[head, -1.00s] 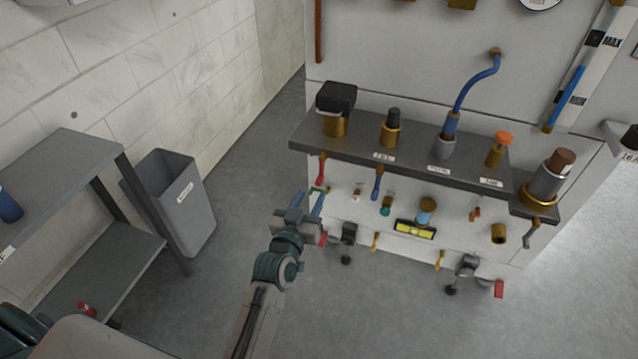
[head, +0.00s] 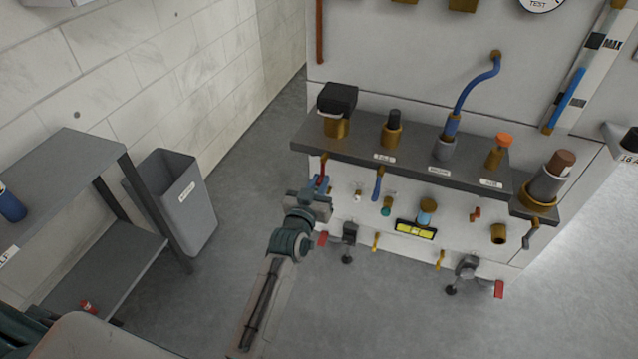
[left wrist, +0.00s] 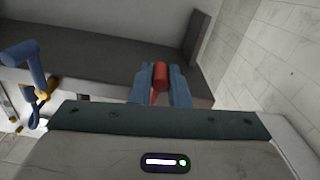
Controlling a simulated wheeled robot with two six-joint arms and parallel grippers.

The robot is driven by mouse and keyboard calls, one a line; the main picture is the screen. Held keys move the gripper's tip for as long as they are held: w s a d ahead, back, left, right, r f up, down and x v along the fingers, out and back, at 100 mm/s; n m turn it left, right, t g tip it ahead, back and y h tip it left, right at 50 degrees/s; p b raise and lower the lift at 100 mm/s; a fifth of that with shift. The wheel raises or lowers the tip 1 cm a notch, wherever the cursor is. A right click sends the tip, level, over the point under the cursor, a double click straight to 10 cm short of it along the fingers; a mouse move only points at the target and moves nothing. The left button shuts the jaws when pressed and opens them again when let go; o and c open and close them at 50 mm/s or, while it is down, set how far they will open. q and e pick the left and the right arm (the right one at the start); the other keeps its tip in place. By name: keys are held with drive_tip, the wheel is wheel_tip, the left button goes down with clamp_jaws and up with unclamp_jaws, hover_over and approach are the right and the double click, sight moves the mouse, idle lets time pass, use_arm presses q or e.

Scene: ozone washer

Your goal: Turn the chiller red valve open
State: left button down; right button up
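The red valve handle (head: 323,170) hangs under the left end of the dark shelf on the washer panel. My left gripper (head: 319,185) is at this handle. In the left wrist view the red handle (left wrist: 161,82) stands between the two blue fingers (left wrist: 161,88), one on each side. The handle fills the gap, and the fingers look shut on it. The lower part of the handle is hidden behind the fingers and gripper body. My right gripper is in neither view.
A blue-handled valve (head: 377,184) hangs just right of the red one. The dark shelf (head: 350,145) juts out above, with several fittings on it. A grey bin (head: 188,210) and a shelf rack (head: 70,180) stand left. The floor between is clear.

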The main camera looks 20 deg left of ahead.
use_arm(q)
drive_tip(key=shift+a+m, duration=0.15)
drive_tip(key=shift+m, duration=0.15)
drive_tip(key=shift+a, duration=0.1)
drive_tip(key=shift+w+a+r+m+p, duration=0.15)
drive_tip(key=shift+a+r+m, duration=0.8)
drive_tip(key=shift+m, duration=1.9)
drive_tip(key=shift+s+a+r+m+p, duration=0.15)
drive_tip(key=shift+a+r+m, duration=0.8)
drive_tip(key=shift+m, duration=1.95)
drive_tip(key=shift+w+a+r+m+p, duration=0.2)
drive_tip(key=shift+a+r+m, duration=0.7)
drive_tip(key=shift+m, duration=1.95)
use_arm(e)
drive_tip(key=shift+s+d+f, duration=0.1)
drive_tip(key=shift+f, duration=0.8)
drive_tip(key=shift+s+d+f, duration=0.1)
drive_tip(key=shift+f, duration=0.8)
use_arm(q)
drive_tip(key=shift+s+d+r, duration=0.1)
drive_tip(key=shift+d+r, duration=0.1)
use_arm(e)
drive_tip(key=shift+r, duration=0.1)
use_arm(q)
drive_tip(key=c, duration=1.4)
unclamp_jaws()
